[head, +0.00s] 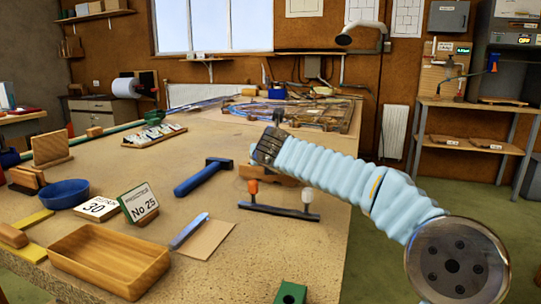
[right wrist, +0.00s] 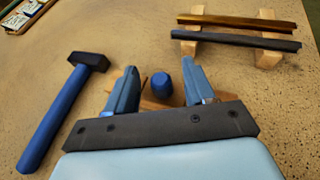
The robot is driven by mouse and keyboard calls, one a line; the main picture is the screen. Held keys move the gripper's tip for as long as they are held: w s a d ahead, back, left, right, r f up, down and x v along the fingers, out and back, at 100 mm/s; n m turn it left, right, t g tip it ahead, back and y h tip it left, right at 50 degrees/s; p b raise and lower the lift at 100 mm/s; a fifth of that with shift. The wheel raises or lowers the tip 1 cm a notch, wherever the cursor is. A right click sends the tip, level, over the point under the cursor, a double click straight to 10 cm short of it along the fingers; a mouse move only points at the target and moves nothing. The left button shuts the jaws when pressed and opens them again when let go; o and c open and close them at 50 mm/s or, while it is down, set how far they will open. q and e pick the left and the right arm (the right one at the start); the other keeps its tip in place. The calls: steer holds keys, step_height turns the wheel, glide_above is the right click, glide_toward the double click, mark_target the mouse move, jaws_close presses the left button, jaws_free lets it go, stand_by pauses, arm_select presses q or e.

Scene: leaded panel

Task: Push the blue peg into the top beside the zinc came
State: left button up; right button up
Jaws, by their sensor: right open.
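The blue peg (right wrist: 162,72) shows in the right wrist view as a short rounded blue piece by a wooden block (right wrist: 153,103). It appears between the two fingers of my right gripper (right wrist: 162,82), which is open and not closed on it. Whether the peg sits in the block is hidden. In the head view my right gripper (head: 264,150) is low over the bench, above a wooden piece (head: 270,175), and the peg is not visible. A grey bar (right wrist: 238,39), possibly the zinc came, lies beside a brown bar (right wrist: 237,21) across wooden supports. My left gripper is not in view.
A blue-handled hammer (head: 203,176) lies left of my right gripper. A dark bar with orange and white knobs (head: 280,212) is in front of it. A wooden tray (head: 108,257), blue bowl (head: 65,193) and number signs stand left. The bench (head: 175,165) has bare room around the hammer.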

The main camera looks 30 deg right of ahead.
steer(key=shift+w+d+f, duration=0.1)
steer(key=shift+w, duration=0.15)
jaws_close()
stand_by(0.4)
